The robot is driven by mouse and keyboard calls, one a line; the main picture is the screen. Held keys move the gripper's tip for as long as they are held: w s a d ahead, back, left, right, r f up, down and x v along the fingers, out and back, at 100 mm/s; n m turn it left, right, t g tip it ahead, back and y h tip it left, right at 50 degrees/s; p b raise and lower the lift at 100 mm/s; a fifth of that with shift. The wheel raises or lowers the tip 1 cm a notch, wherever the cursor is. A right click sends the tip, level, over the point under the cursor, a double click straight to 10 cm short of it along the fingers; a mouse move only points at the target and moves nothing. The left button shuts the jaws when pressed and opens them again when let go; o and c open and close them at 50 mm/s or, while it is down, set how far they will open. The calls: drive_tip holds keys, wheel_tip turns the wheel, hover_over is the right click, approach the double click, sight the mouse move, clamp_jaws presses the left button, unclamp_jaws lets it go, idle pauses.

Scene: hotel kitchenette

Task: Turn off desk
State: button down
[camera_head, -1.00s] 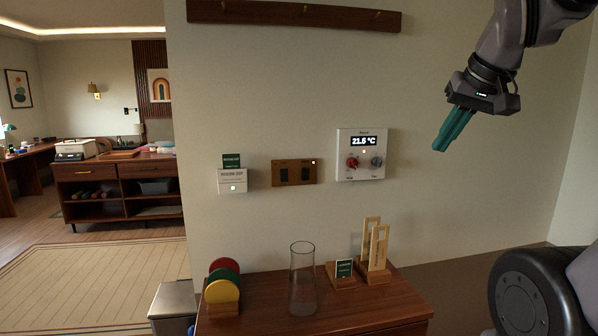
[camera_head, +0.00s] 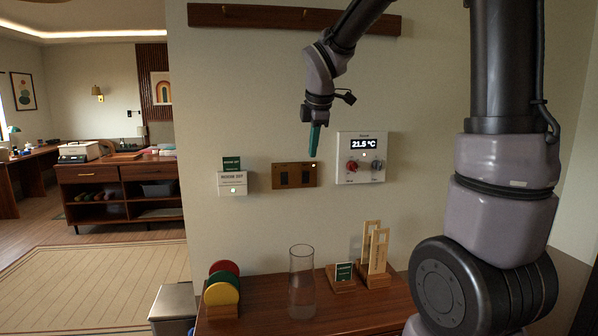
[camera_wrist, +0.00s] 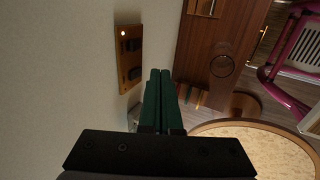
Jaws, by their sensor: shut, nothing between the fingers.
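A brass switch plate (camera_head: 295,177) with two dark rocker switches is on the wall, left of the thermostat. A small light glows at its upper right corner. No desk label is readable on it. The plate also shows in the wrist view (camera_wrist: 126,62), left of the fingers, with its light lit. My gripper (camera_head: 314,152) has green fingers that are shut and empty. They point down in front of the wall, just above the plate's right end in the head view. In the wrist view, the closed fingers (camera_wrist: 159,74) appear apart from the plate.
A white thermostat (camera_head: 361,157) with two knobs is right of the plate. A white room-key holder (camera_head: 232,183) is to its left. Below, a wooden cabinet top (camera_head: 262,312) carries a glass vase (camera_head: 302,282), coloured discs (camera_head: 222,290) and wooden tags (camera_head: 375,250).

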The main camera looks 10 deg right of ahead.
approach(305, 181)
wheel_tip(305, 181, down, 5)
drive_tip(key=shift+w, duration=0.1)
drive_tip(key=shift+w+r, duration=0.1)
drive_tip(key=shift+w, duration=0.55)
drive_tip(key=shift+w, duration=0.1)
drive_tip(key=shift+w+r, duration=0.1)
drive_tip(key=shift+w, duration=0.15)
drive_tip(key=shift+r, duration=0.1)
